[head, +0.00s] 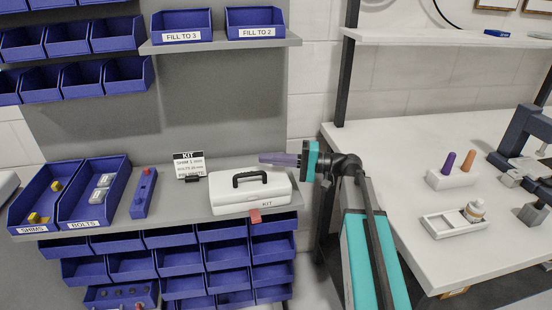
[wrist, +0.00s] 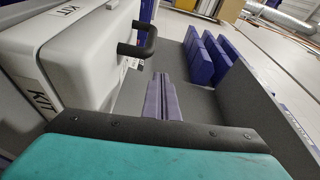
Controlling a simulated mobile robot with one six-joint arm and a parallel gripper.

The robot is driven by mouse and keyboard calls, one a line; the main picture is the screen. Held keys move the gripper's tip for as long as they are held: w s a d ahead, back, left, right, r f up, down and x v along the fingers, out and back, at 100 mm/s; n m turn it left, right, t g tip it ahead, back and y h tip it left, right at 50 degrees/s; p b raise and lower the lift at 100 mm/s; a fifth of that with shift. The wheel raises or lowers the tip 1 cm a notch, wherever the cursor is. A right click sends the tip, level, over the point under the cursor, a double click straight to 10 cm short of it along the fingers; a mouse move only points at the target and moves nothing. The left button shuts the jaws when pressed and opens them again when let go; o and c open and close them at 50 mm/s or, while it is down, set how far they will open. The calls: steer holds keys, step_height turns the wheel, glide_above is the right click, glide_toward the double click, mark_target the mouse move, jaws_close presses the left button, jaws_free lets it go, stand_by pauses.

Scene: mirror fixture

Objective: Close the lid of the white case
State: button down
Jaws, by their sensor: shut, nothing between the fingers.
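The white case (head: 232,200) stands on the grey shelf, with a black handle (head: 249,178) on top and a KIT label on its front. Its lid (head: 275,186) looks down on the base; I cannot tell whether it is fully seated. In the wrist view the case (wrist: 85,60) fills the upper left, with a KIT label on each side of a seam. My gripper (head: 262,158) has its purple fingers together, pointing left, behind and above the right part of the case. In the wrist view the fingers (wrist: 160,82) are shut and empty, apart from the handle.
A red piece (head: 255,216) sits at the case's front by the shelf edge.

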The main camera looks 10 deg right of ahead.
steer(key=shift+r, duration=1.6)
steer(key=s+d+r+b, duration=0.1)
steer(key=s+b, duration=0.2)
steer(key=s, duration=0.8)
steer(key=s+b, duration=0.1)
steer(key=b, duration=0.1)
steer(key=shift+s+d+r+b, duration=0.1)
steer(key=shift+s+d+b, duration=0.05)
steer(key=shift+b, duration=0.25)
steer(key=s+b, duration=0.1)
steer(key=b, duration=0.2)
steer(key=shift+s+b, duration=0.15)
steer(key=shift+b, duration=0.15)
